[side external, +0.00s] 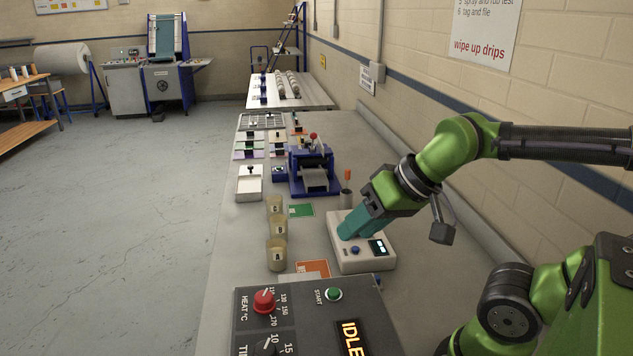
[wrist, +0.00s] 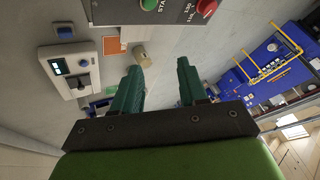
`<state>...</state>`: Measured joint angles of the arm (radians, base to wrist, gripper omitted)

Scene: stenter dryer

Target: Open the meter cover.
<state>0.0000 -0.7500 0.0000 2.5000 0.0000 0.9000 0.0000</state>
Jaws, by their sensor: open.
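The meter is a white box (side external: 362,262) on the bench, with a dark lit display and a blue button on its top. In the side external view my gripper (side external: 349,231) reaches down from the right, and its teal fingers hide the far left part of the meter. I cannot tell there whether they touch it. In the wrist view the meter (wrist: 82,50) lies left of the fingers, with its display and a dark slot showing. My gripper (wrist: 160,72) is open with nothing between its fingers. I cannot make out a separate cover clearly.
Beakers marked A (side external: 277,256), B and C stand left of the meter. An orange card (side external: 313,268) and a dark control panel (side external: 300,322) reading IDLE lie nearer. A blue press (side external: 313,172) stands behind the meter. The wall runs along the right.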

